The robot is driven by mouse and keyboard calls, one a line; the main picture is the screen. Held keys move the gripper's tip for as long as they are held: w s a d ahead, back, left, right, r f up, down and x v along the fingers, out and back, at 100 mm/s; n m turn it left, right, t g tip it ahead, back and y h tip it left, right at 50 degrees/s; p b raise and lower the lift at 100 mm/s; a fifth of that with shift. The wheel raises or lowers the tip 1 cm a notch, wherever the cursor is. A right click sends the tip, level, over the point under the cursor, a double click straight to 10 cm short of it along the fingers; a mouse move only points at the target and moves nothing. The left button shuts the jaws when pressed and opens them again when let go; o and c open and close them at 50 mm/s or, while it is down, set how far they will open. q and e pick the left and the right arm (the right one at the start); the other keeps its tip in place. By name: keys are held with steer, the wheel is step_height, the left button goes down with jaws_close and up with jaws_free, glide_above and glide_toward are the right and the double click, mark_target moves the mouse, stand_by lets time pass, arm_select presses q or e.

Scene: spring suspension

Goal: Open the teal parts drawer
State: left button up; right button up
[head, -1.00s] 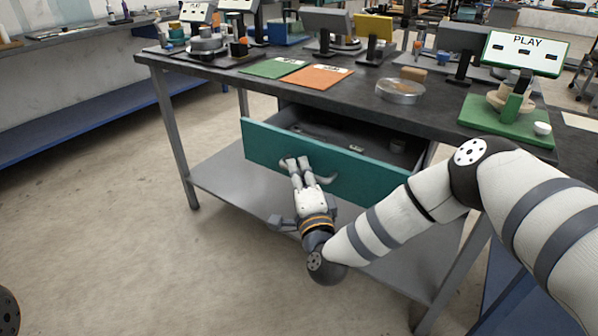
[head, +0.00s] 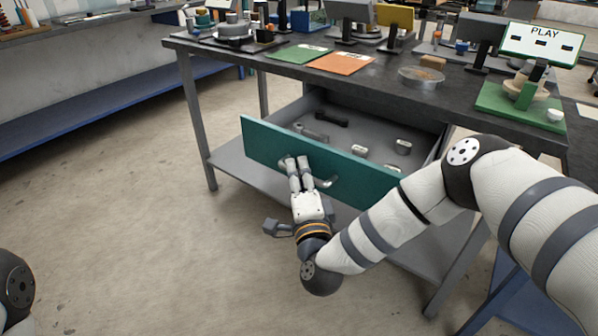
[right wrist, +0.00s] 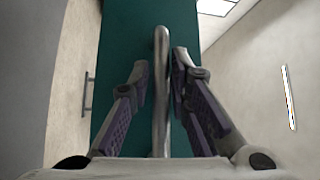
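The teal parts drawer (head: 258,142) sits under the dark workbench top and stands well out, with its interior in view. Its teal front also fills the middle of the right wrist view (right wrist: 121,40). My right gripper (head: 296,162) is at the drawer front, with its fingers closed in on both sides of the metal handle (right wrist: 161,90). In the head view the fingers hide part of the handle, and one end shows to their right. My left gripper is not in view.
Several small metal parts (head: 403,147) and a black handle-like piece (head: 331,118) lie inside the drawer. The workbench (head: 440,95) carries green and orange sheets, a round dish and stands. A grey lower shelf (head: 232,165) lies beneath. The floor (head: 130,220) at left is clear.

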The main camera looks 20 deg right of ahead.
steer(key=shift+o, duration=0.2)
steer(key=shift+s, duration=0.1)
steer(key=s+a+f, duration=0.1)
steer(key=s, duration=1)
steer(key=shift+s+a+f, duration=0.2)
steer(key=shift+s+f, duration=0.05)
steer(key=shift+s, duration=0.05)
